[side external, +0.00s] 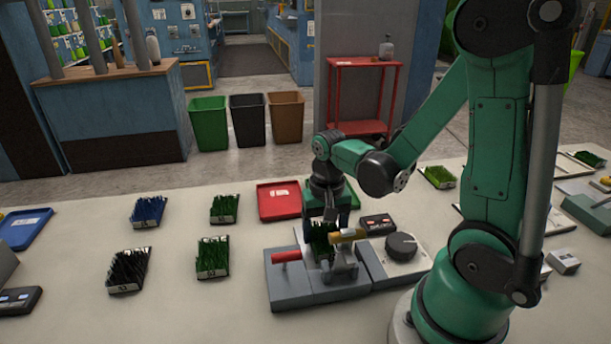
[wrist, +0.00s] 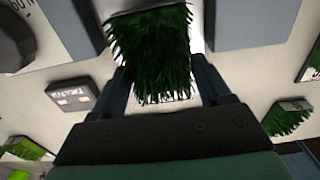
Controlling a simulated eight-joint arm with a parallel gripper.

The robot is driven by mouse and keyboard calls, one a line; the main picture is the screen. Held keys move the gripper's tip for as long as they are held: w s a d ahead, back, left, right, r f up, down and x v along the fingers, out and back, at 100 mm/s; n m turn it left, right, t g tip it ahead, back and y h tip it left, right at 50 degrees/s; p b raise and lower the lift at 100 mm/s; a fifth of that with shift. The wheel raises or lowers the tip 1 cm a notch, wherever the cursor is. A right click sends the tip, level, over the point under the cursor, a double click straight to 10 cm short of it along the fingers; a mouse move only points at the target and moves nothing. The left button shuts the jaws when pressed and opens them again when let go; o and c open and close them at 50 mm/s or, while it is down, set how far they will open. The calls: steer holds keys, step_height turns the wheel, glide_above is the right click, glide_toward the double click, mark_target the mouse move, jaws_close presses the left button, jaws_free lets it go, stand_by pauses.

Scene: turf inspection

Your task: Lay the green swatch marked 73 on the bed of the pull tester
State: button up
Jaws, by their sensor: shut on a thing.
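My gripper (side external: 322,217) points down over the grey pull tester (side external: 295,290), which has a red handle and a brass-coloured cylinder. It is shut on a dark green turf swatch (side external: 319,238), low at the tester's bed. In the wrist view the swatch (wrist: 152,45) fills the space between the fingers. The number on this swatch is not readable, and I cannot tell whether its base touches the bed. Part of the bed is hidden by the swatch and the tester's clamp.
Green swatches (side external: 212,257) (side external: 224,208), a blue swatch (side external: 148,211) and a black swatch (side external: 129,270) lie to the left. A red tray (side external: 279,201) stands behind the tester. A dial unit (side external: 402,246) and small display box (side external: 377,224) sit close on its right.

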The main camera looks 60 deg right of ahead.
mark_target(325, 228)
steer(key=shift+f, duration=0.5)
steer(key=shift+f, duration=0.1)
steer(key=o, duration=0.9)
steer(key=shift+o, duration=0.2)
step_height(325, 228, up, 12)
steer(key=w+a+n+t, duration=0.2)
steer(key=a+n+t, duration=0.5)
steer(key=n, duration=0.2)
steer(key=shift+w+a+r, duration=0.2)
steer(key=shift+w, duration=0.15)
